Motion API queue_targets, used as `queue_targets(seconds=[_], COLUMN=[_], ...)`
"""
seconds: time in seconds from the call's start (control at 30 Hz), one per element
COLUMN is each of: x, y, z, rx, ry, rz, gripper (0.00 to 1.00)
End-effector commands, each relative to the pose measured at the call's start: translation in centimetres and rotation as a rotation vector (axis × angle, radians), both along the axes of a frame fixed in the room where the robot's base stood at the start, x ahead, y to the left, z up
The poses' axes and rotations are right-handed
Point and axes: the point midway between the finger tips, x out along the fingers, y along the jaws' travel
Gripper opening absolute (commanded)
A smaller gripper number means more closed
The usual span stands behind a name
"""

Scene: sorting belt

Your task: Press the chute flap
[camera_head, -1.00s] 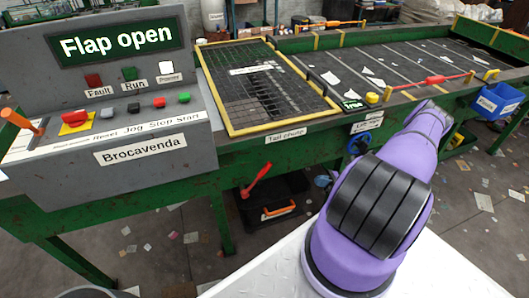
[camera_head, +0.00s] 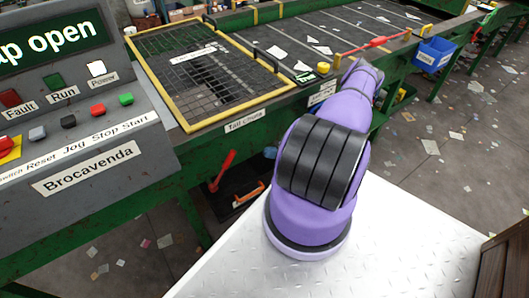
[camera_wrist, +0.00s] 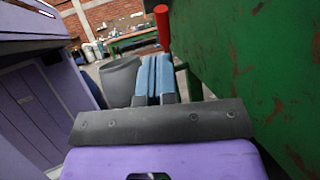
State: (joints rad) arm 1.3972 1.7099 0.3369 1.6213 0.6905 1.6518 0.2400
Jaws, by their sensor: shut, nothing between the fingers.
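The tail chute label (camera_head: 245,121) sits on the green belt frame, below a yellow-framed black mesh panel (camera_head: 190,75). I cannot tell for sure which part is the chute flap. A red handle (camera_head: 222,170) sticks out at a slant below the label, and a red handle also shows in the wrist view (camera_wrist: 162,27), beyond my fingertips and slightly right. The display (camera_head: 45,40) reads "...ap open", its left end cut off. My gripper (camera_wrist: 153,75) has its blue fingers together and empty, beside the green frame side (camera_wrist: 250,70). My arm hides it in the head view.
The Brocavenda control panel (camera_head: 88,168) with several buttons stands at the left. A blue bin (camera_head: 434,53) hangs at the belt's right. A black crate (camera_head: 240,198) lies under the frame. A grey bin (camera_wrist: 119,80) stands left of the fingers. Open floor lies at the right.

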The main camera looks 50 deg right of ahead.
Motion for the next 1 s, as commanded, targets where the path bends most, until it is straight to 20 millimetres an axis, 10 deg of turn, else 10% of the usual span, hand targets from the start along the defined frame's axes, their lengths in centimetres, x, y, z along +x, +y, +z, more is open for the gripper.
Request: queue_targets(seconds=[0.5,1.0], x=[4.0,5.0], y=[7.4,9.2], z=[4.0,4.9], rx=[0.002,0.001], ry=[0.0,0.0], rz=[0.001,0.0], gripper=[0.0,0.0])
